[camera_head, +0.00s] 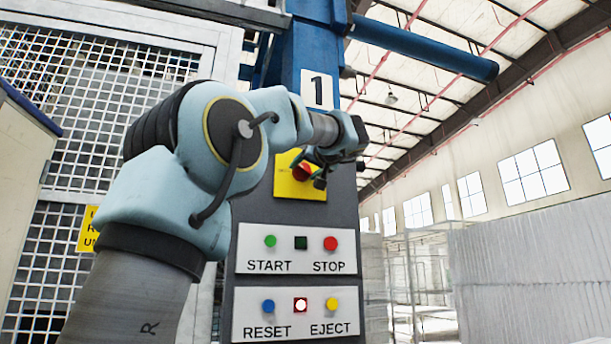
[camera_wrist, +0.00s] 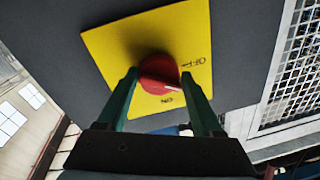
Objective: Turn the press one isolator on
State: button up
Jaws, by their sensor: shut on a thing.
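The press one isolator is a red rotary knob (camera_wrist: 158,70) on a yellow plate (camera_wrist: 108,48), marked OFF and ON. In the wrist view, a white mark on the knob points to the lower right, between the two words. My gripper (camera_wrist: 159,78) has one green finger on each side of the knob and is shut on it. In the head view, the yellow plate (camera_head: 290,188) sits on the grey panel under the number 1 sign (camera_head: 317,90). My gripper (camera_head: 318,170) partly hides the red knob (camera_head: 301,171) there.
Below the isolator are a START/STOP plate (camera_head: 296,250) and a RESET/EJECT plate (camera_head: 296,313). A mesh guard (camera_head: 100,120) stands to the left. The space right of the panel is open.

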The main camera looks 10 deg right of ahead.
jog(key=m, duration=0.3)
jog(key=m+b, duration=0.1)
jog(key=m, duration=0.3)
jog(key=shift+f+t+h, duration=0.15)
jog(key=shift+t+h, duration=0.15)
jog(key=shift+h, duration=0.1)
jog(key=m, duration=0.3)
jog(key=shift+m+h, duration=0.3)
jog(key=shift+m, duration=0.8)
jog(key=shift+f, duration=0.15)
jog(key=o, duration=1.3)
jog(key=shift+a, duration=0.1)
jog(key=shift+r, duration=0.2)
